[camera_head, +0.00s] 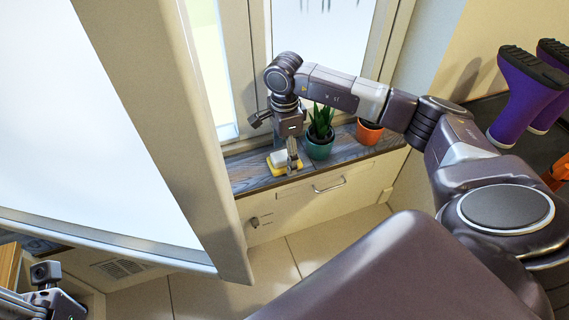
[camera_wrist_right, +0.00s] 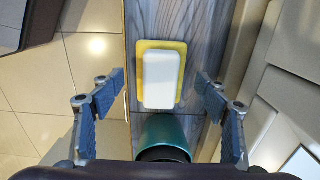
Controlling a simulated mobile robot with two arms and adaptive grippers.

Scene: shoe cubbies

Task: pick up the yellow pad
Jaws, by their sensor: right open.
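The yellow pad (camera_head: 277,172) lies flat on the wooden sill (camera_head: 249,174). A white block with rounded corners (camera_head: 279,157) lies on it, leaving mainly a yellow edge visible. In the right wrist view the yellow pad (camera_wrist_right: 161,45) is below my gripper, with the white block (camera_wrist_right: 162,80) covering most of it. My right gripper (camera_head: 292,157) is over the pad, pointing down. In the wrist view its open fingers (camera_wrist_right: 159,82) stand on either side of the pad, with nothing between them gripped. My left gripper (camera_head: 47,285) is at the lower left, its jaws unclear.
A teal pot with a spiky plant (camera_head: 319,148) stands on the sill close to the pad, and an orange pot (camera_head: 369,131) stands farther right. The window is behind. A drawer front with a handle (camera_head: 329,187) is below the sill. Purple boots (camera_head: 524,100) stand at right.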

